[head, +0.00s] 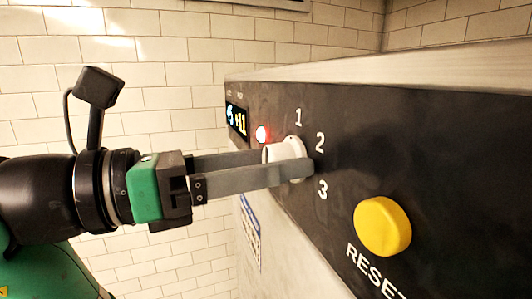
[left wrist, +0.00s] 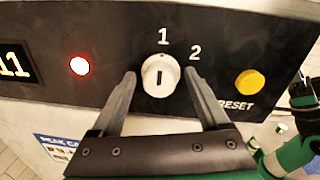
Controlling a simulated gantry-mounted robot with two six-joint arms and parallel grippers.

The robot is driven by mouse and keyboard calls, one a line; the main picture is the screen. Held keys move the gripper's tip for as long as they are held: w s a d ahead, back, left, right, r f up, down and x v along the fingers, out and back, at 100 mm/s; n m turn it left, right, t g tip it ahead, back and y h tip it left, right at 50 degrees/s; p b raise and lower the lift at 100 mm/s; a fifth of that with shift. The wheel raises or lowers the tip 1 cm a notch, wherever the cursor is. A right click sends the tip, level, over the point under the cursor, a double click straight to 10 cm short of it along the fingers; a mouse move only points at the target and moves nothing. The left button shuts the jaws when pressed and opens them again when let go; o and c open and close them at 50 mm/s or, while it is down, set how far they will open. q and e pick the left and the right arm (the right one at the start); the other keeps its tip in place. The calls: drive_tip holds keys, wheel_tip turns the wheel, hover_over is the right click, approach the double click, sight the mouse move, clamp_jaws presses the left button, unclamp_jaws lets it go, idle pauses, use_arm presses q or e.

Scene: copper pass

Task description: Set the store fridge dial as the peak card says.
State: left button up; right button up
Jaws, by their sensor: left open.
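The white dial (head: 287,158) sits on the black panel beside the numbers 1, 2 and 3. In the left wrist view, the dial (left wrist: 160,76) has an upright dark mark in line with the 1. My left gripper (head: 285,170) is open, with one finger on each side of the dial; I cannot tell whether they touch it. Its fingertips also show in the left wrist view (left wrist: 160,75). The blue-edged peak card (head: 249,232) is on the pale front below the panel, seen too obliquely to read; it is partly hidden in the left wrist view (left wrist: 57,146).
A lit display (head: 237,119) ends in +11, beside a glowing red light (head: 262,134). A yellow button (head: 382,226) marked RESET is right of the dial. Green and black parts of my other arm show at the right of the left wrist view. The tiled wall (head: 150,60) is behind.

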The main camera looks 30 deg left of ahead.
use_arm(q)
drive_tip(key=c, duration=1.1)
drive_tip(key=shift+c, duration=0.2)
drive_tip(key=shift+a+f+m, duration=0.1)
drive_tip(key=shift+m, duration=0.3)
drive_tip(key=m+b, duration=0.1)
drive_tip(key=m, duration=0.2)
drive_tip(key=shift+f, duration=0.1)
drive_tip(key=m+b, duration=0.1)
drive_tip(key=m, duration=0.5)
drive_tip(key=shift+a+h, duration=0.1)
drive_tip(key=shift+h, duration=0.2)
drive_tip(key=m+h+b, duration=0.1)
drive_tip(key=m, duration=0.9)
drive_tip(key=shift+m, duration=0.4)
drive_tip(key=shift+r, duration=0.2)
